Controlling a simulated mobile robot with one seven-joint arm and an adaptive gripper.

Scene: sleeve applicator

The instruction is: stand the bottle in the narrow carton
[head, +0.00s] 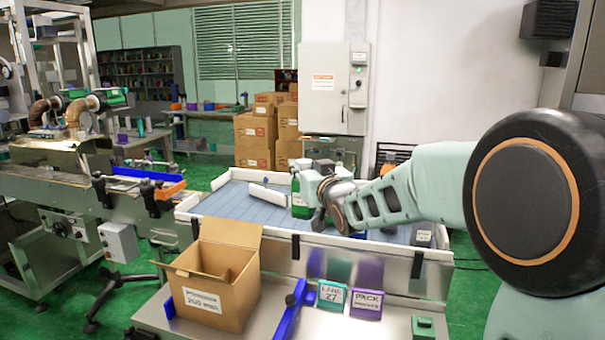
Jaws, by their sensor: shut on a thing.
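The bottle (300,208) is green with a white label. My gripper (308,182) is shut on the bottle, reaching in from the right. I cannot tell whether the bottle's base touches the bed. The narrow carton (208,302) is brown cardboard with open flaps and a white label. It stands on the front metal shelf, left of and nearer than the bottle.
A raised metal rim (340,254) with black clamps runs between bed and shelf. A blue bar (290,315), a Lane 27 sign (331,294), a purple pack sign (366,302) and a green block (423,326) are right of the carton. A white rail (268,194) lies on the bed.

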